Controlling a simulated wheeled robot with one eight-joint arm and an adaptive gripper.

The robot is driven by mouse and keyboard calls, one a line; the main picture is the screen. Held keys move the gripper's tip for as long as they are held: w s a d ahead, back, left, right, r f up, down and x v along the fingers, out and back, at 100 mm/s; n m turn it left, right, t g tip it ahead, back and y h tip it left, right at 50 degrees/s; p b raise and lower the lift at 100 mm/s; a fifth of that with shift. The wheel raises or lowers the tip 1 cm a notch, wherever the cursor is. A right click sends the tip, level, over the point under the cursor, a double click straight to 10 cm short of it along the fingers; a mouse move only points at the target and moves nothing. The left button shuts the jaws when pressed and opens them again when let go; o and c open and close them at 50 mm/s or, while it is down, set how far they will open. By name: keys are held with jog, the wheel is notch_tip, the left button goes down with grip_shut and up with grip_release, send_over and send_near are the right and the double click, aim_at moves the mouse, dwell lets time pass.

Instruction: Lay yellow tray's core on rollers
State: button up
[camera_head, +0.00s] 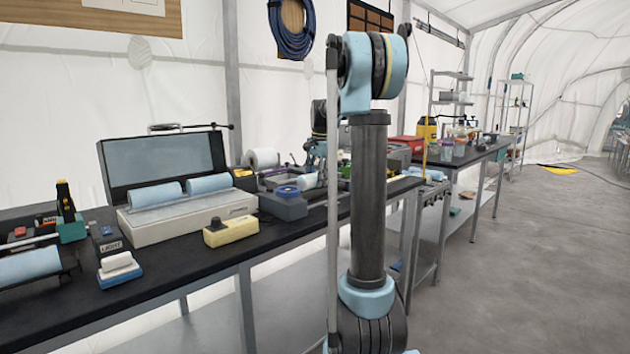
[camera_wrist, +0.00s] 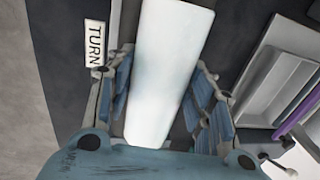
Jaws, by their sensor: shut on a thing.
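In the wrist view my gripper (camera_wrist: 160,95) has its fingers on both sides of a long white core (camera_wrist: 170,45), holding it lengthwise between them. Dark surface lies under the core. In the head view my gripper (camera_head: 313,165) is over the middle of the bench, partly hidden behind my arm, with a small white part of the core (camera_head: 307,181) below it. I cannot make out a yellow tray or clearly identify the rollers; a white label reading TURN (camera_wrist: 96,40) is left of the core in the wrist view.
An open case (camera_head: 185,220) holds two pale-blue cylinders. A yellow block (camera_head: 230,232) stands before it. Another white cylinder (camera_head: 262,158) is farther back.

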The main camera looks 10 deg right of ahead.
jog(key=o, duration=1.5)
jog(key=shift+c, duration=0.2)
notch_tip(320, 180, up, 12)
jog(key=s+d, duration=0.1)
jog(key=shift+s+f, duration=0.1)
jog(key=shift+f, duration=0.05)
